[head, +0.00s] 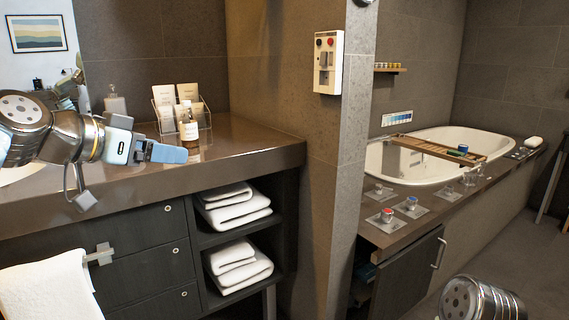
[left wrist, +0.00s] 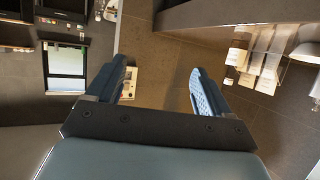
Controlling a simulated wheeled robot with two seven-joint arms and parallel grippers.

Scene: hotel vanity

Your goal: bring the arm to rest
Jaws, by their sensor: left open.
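My left arm comes in from the left in the head view, above the vanity counter (head: 250,140). Its gripper (head: 168,152) points right, just in front of an amber-and-white bottle (head: 188,130) and a clear rack of cards (head: 178,106). I cannot tell from the head view how far apart they are. In the left wrist view the two blue fingers of the left gripper (left wrist: 160,88) stand apart with nothing held between them. Part of my right arm shows at the bottom right of the head view; its gripper is out of view.
Folded towels (head: 236,205) fill shelves under the counter. A bathtub (head: 440,150) with a wooden tray (head: 440,148) stands at the right. A white towel (head: 50,288) hangs at the front left.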

